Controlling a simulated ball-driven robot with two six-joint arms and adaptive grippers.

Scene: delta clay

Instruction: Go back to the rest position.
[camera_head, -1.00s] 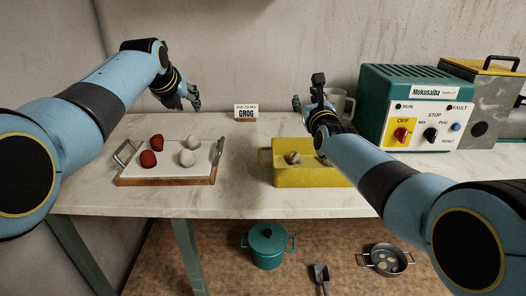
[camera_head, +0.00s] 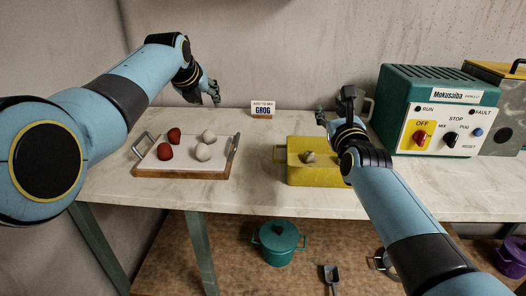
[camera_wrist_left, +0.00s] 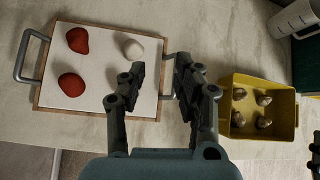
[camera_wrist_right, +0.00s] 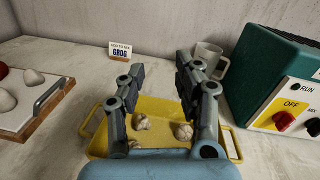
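My left gripper (camera_head: 213,93) is raised above the back of the table, behind the white tray. In the left wrist view its fingers (camera_wrist_left: 160,75) are apart with nothing between them. My right gripper (camera_head: 335,105) is raised above the back of the yellow bin (camera_head: 318,174). In the right wrist view its fingers (camera_wrist_right: 158,80) are apart and empty, with the bin beyond and below them. Several greyish lumps (camera_wrist_left: 240,93) lie in the bin.
A white tray (camera_head: 196,169) with wooden edges and metal handles holds red and pale lumps. A GROG sign (camera_head: 262,109) stands at the back. A pale mug (camera_wrist_right: 207,58) and the green Mokusaiba machine (camera_head: 428,88) stand right. A teal pot (camera_head: 278,243) sits on the lower shelf.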

